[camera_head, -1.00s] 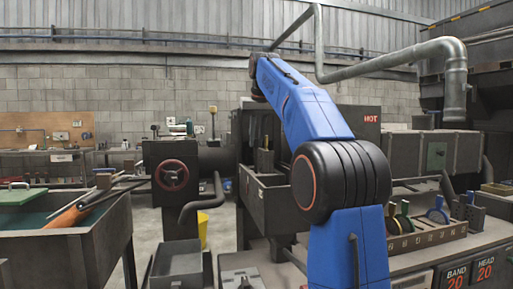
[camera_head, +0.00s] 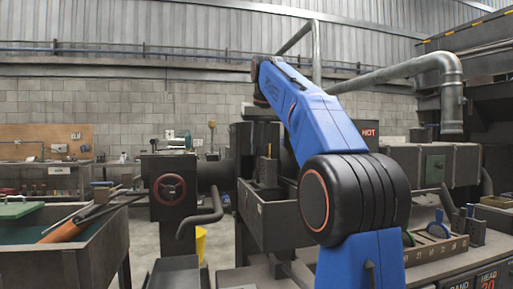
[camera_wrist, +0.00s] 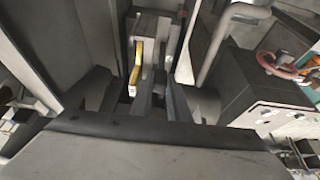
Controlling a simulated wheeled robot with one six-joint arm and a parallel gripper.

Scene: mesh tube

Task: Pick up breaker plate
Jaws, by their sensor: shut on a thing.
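In the wrist view my gripper (camera_wrist: 138,98) points down into a dark gap, with its dark fingers close together. It is shut on a thin, edge-on piece with a yellow side and a pale end (camera_wrist: 134,73), which appears to be the breaker plate. A grey block stands just beyond this piece, and I cannot tell whether they touch. Much of the piece is hidden between dark parts. In the head view, a narrow yellowish strip (camera_head: 269,151) shows above the dark open box. My gripper is not clearly visible there, and my blue arm covers part of that area.
The dark box (camera_head: 280,228) has raised walls. A red handwheel (camera_head: 169,189) and a bent pipe (camera_head: 205,217) stand to its left; the handwheel also shows in the wrist view (camera_wrist: 278,63). A numbered rack (camera_head: 440,248) with coloured rings is at the right.

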